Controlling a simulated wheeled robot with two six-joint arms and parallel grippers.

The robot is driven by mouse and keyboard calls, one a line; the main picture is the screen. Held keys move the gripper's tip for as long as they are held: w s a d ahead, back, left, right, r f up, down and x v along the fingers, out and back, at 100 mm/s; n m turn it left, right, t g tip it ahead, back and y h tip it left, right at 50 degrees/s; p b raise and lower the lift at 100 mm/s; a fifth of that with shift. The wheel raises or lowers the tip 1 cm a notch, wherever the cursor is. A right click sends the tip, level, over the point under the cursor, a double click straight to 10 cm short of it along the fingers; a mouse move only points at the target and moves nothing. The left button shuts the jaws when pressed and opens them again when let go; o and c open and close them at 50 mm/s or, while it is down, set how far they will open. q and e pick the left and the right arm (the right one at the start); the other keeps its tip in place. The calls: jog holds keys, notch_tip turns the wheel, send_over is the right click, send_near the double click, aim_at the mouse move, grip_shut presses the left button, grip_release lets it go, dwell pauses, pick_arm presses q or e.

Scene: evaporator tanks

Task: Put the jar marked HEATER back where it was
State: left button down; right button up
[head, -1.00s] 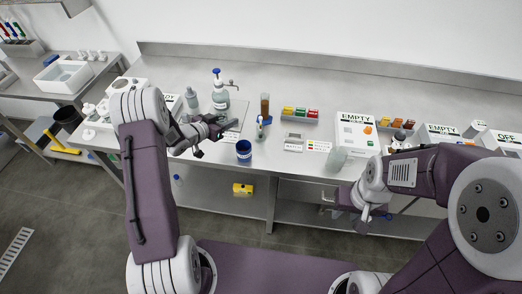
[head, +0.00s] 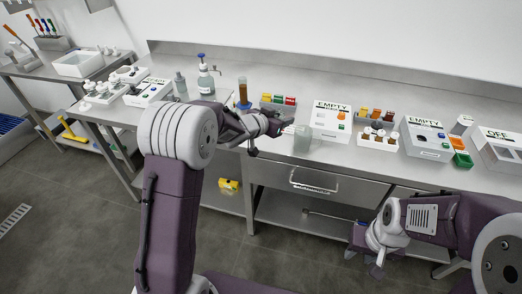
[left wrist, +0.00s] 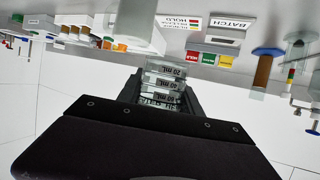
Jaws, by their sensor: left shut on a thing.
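My left gripper (head: 287,124) is above the front part of the bench, left of a white box marked EMPTY (head: 331,122). In the left wrist view it is shut on a clear graduated jar (left wrist: 165,84) with dark mL marks. More lettering on that jar is too small and partly hidden to read, so I cannot confirm HEATER.
Red, yellow and green bins (head: 278,101) and a brown tube (head: 243,93) stand behind the left gripper. A pump bottle (head: 206,82) is further left. A rack of small jars (head: 377,140) and a second EMPTY box (head: 426,139) stand to the right.

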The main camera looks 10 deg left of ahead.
pick_arm(q)
jog(key=w+a+f, duration=0.2)
jog(key=a, duration=0.1)
jog(key=w+a+f, duration=0.2)
jog(key=a+f, duration=0.1)
jog(key=w+a+f+p, duration=0.1)
jog(key=w+a+f, duration=0.1)
jog(key=a, duration=0.2)
jog(key=shift+w+f, duration=0.15)
jog(key=shift+w, duration=0.25)
pick_arm(e)
jog(key=shift+w+a+r, duration=0.15)
jog(key=shift+a+r, duration=0.05)
jog(key=shift+r, duration=0.1)
pick_arm(q)
jog(key=shift+s+d+f, duration=0.1)
jog(key=shift+f, duration=0.3)
notch_tip(320, 180, down, 3)
jog(key=shift+f+b, duration=0.1)
jog(key=shift+b, duration=0.5)
jog(key=shift+f, duration=0.1)
pick_arm(e)
jog(key=shift+f, duration=0.5)
